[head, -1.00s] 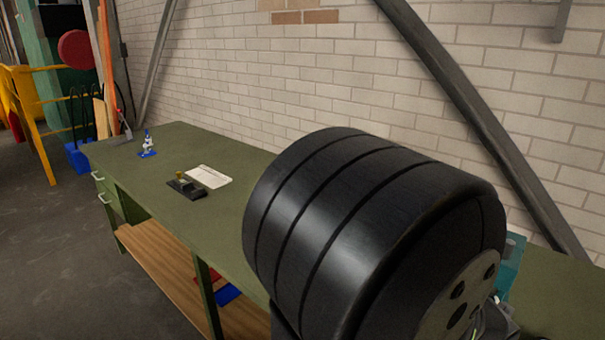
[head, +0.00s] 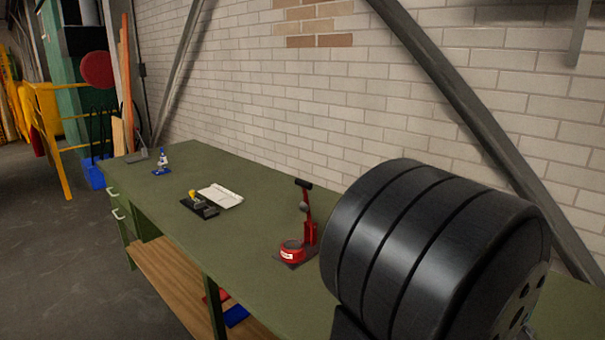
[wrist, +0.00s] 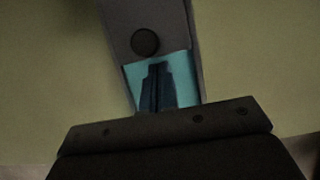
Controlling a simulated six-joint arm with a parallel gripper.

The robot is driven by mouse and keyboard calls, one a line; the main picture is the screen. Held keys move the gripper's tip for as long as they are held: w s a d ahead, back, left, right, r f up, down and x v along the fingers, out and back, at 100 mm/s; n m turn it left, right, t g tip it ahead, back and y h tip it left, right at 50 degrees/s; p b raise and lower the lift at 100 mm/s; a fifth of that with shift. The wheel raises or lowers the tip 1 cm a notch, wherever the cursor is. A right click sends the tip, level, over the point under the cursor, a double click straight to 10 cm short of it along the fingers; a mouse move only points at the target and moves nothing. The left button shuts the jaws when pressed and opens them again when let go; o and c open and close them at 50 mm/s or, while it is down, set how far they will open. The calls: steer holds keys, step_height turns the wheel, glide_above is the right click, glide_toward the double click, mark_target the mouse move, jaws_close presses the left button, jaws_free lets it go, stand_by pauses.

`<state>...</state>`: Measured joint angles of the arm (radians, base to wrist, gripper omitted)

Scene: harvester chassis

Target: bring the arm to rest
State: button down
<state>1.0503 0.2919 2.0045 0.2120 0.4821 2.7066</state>
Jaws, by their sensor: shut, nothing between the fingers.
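In the wrist view my gripper (wrist: 158,68) shows as two narrow dark fingers pressed together above a wide black gripper body, with nothing held between them. Behind and around the fingers is a teal surface joined to a grey piece with a dark round spot; I cannot tell what it is or how near. In the head view a large black ribbed rounded part of my arm fills the lower right and hides the bench behind it. My gripper is outside the head view.
A green workbench (head: 250,225) runs along a brick wall. On it stand a red device with a black handle (head: 309,232), a red round item (head: 291,250), a white open booklet (head: 221,196), a black tray (head: 206,212) and a blue-and-white microscope (head: 162,162). Bare bench lies between them.

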steer(key=s+a, duration=0.2)
steer(key=shift+s+a+r, duration=0.35)
steer(key=shift+r, duration=0.05)
steer(key=v, duration=0.9)
steer(key=x, duration=0.9)
steer(key=shift+f, duration=0.4)
steer(key=w+d, duration=0.3)
steer(key=shift+w+d+f, duration=0.1)
steer(key=shift+w, duration=0.05)
steer(key=s+a, duration=1.1)
steer(key=v, duration=0.6)
steer(key=shift+s+a, duration=0.2)
steer(key=shift+s, duration=0.05)
